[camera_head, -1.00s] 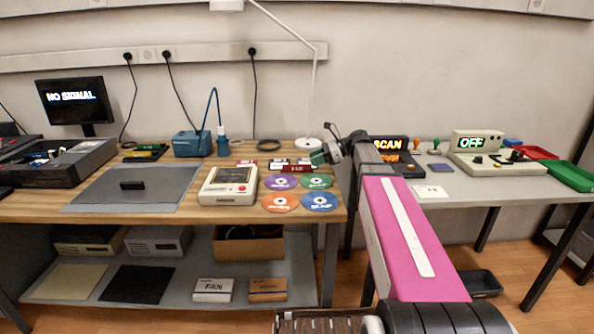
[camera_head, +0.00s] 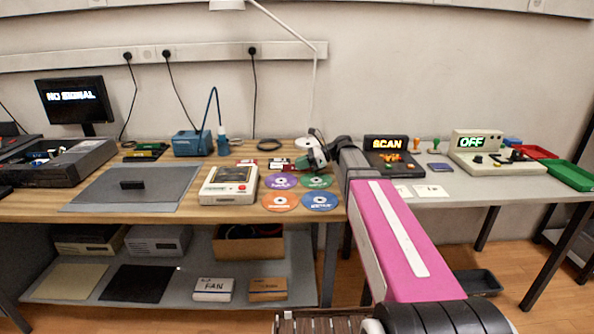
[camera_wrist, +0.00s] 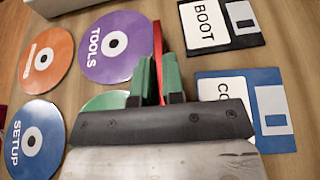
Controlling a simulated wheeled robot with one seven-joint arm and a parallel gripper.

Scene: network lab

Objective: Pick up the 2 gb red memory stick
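The red memory stick (camera_wrist: 158,45) is a thin red strip seen edge-on in the wrist view. It stands between the two green fingers of my gripper (camera_wrist: 158,85), which look closed on it, and its far end sticks out past the fingertips. Its label cannot be read from this side. In the head view my gripper (camera_head: 313,160) is over the right end of the wooden table (camera_head: 235,222), above the discs, and the stick cannot be made out clearly there.
Below my gripper lie a purple TOOLS disc (camera_wrist: 115,45), an orange disc (camera_wrist: 45,60), a blue SETUP disc (camera_wrist: 35,138), a black BOOT floppy (camera_wrist: 222,22) and a blue floppy (camera_wrist: 268,110).

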